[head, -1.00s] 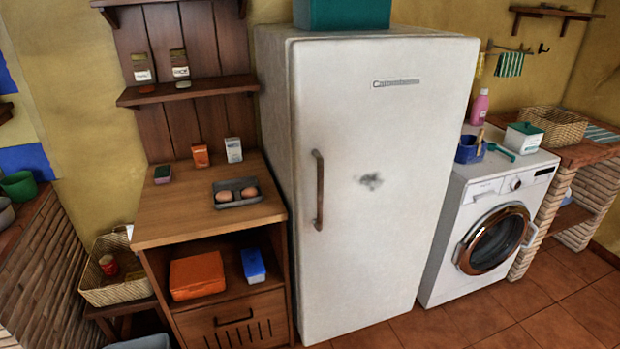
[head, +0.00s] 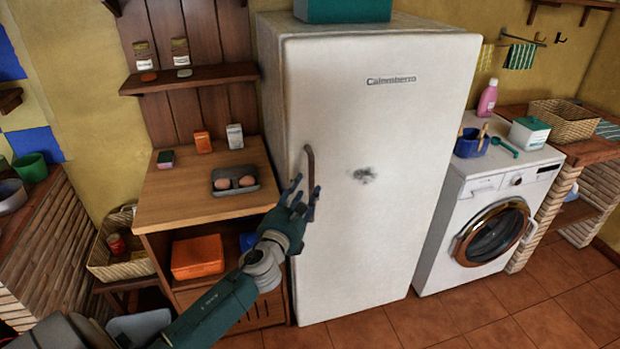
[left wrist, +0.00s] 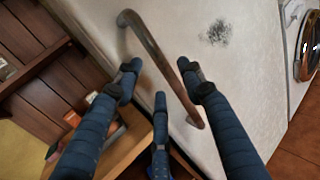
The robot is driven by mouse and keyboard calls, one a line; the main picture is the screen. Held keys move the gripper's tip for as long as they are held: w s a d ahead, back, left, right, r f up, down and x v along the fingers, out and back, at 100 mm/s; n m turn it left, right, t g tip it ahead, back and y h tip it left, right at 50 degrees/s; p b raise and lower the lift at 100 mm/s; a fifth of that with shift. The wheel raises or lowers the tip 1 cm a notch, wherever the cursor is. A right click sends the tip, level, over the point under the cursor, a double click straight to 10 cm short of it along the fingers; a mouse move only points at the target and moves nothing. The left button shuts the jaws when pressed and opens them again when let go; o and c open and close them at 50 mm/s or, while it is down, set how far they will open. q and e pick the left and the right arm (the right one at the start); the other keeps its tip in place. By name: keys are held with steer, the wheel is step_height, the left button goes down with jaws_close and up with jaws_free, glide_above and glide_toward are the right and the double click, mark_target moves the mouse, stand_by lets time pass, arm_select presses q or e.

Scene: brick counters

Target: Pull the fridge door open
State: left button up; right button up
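The white fridge (head: 385,130) stands upright with its door shut. Its brown vertical handle (head: 309,170) is on the left side of the door. My left gripper (head: 303,195) is in front of the handle's lower part, with its fingers spread. In the left wrist view the handle (left wrist: 160,62) runs diagonally between the spread fingers (left wrist: 163,85). The fingers are open and not closed around it; whether any finger touches it I cannot tell. The fridge door also fills much of the left wrist view (left wrist: 235,70). My right gripper is not in view.
A wooden cabinet (head: 165,212) with an egg tray (head: 236,180) stands close to the fridge's left. A washing machine (head: 480,240) stands to its right. A teal box (head: 345,10) is on top of the fridge. Tiled floor (head: 375,325) in front is clear.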

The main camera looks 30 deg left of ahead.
mark_target(310, 180)
arm_select(q)
steer(key=shift+x, duration=2.75)
jaws_close()
